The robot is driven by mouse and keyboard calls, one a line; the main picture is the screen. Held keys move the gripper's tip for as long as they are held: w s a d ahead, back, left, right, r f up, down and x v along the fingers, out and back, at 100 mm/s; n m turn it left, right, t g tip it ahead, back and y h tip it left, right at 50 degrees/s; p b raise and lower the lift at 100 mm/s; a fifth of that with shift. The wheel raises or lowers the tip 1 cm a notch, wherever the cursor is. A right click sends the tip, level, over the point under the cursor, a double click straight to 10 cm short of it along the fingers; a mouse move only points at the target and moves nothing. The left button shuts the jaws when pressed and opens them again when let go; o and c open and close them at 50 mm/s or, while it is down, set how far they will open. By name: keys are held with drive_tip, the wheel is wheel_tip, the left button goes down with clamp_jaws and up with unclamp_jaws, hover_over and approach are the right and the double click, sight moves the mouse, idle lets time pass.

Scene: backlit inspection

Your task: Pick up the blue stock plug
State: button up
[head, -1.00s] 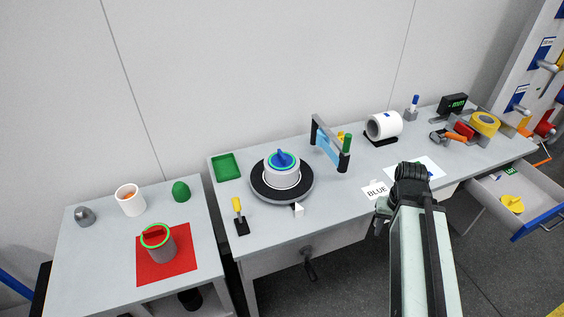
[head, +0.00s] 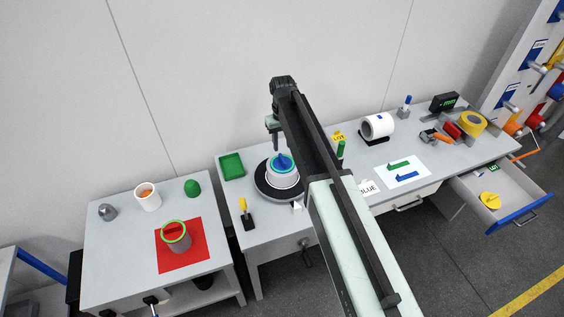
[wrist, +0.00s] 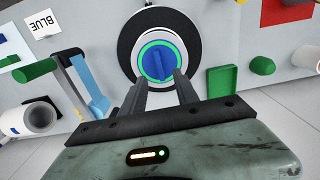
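A blue plug (head: 283,162) with a raised grip bar sits in the top of a white cylinder (head: 284,178), ringed by a green band. The cylinder stands on a black round turntable (head: 262,190). In the wrist view the blue plug (wrist: 153,62) shows just beyond my fingertips, with a clear view of its bar. My gripper (head: 273,147) points down above and slightly left of the plug in the head view. In the wrist view its two fingers (wrist: 160,82) are apart with nothing between them. I cannot tell the exact height gap.
A frame with a light-blue panel (wrist: 89,82) and a green-topped post (head: 340,149) stand beside the turntable. A drawer (head: 513,200) stands open at right.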

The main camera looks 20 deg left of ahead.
sight(282, 158)
wheel_tip(282, 158, down, 8)
drive_tip(key=b, duration=0.7)
drive_tip(key=shift+w+r, duration=0.1)
drive_tip(key=shift+r, duration=0.15)
drive_tip(key=shift+c, duration=0.3)
clamp_jaws()
